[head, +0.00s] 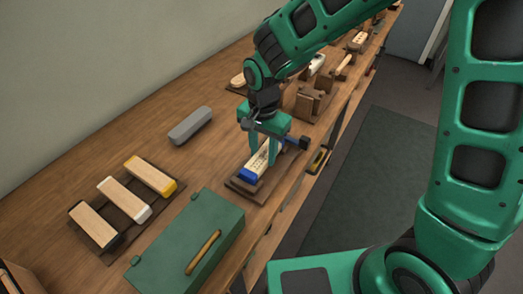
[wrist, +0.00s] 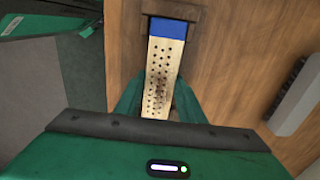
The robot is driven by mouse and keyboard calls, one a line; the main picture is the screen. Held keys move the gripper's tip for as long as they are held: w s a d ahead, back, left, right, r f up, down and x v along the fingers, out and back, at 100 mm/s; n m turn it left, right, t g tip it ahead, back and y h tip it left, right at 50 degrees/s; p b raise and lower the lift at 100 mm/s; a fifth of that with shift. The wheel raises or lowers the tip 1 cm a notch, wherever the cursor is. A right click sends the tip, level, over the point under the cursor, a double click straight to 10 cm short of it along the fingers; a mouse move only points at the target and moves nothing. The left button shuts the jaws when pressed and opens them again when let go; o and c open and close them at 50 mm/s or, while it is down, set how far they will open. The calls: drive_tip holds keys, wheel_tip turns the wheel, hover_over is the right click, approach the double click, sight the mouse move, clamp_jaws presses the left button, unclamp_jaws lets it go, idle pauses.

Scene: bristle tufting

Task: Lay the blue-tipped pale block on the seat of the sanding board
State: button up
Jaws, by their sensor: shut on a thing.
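The blue-tipped pale block (head: 258,163) is held between the fingers of my gripper (head: 265,154). In the wrist view the block (wrist: 164,60) shows rows of dark holes, its blue end pointing away from my gripper (wrist: 158,98). My gripper is shut on its sides. The brown sanding board (head: 246,192) lies beneath it at the bench's front edge, and part of it shows beyond the blue end in the wrist view (wrist: 204,14). The block is lined up lengthwise over the board. I cannot tell whether it touches the seat, which the block and fingers mostly hide.
A dark-knobbed part (head: 304,143) sticks out beside the board. A green box (head: 170,250) with a tan handle stands nearer. Pale blocks with black, white and yellow ends lie on a dark rack (head: 113,240) at left. A grey block (head: 190,125) lies behind, with bare bench around it.

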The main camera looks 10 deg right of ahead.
drive_tip(key=shift+f, duration=0.35)
drive_tip(key=o, duration=1.6)
drive_tip(key=shift+r, duration=0.1)
drive_tip(key=shift+r, duration=3.85)
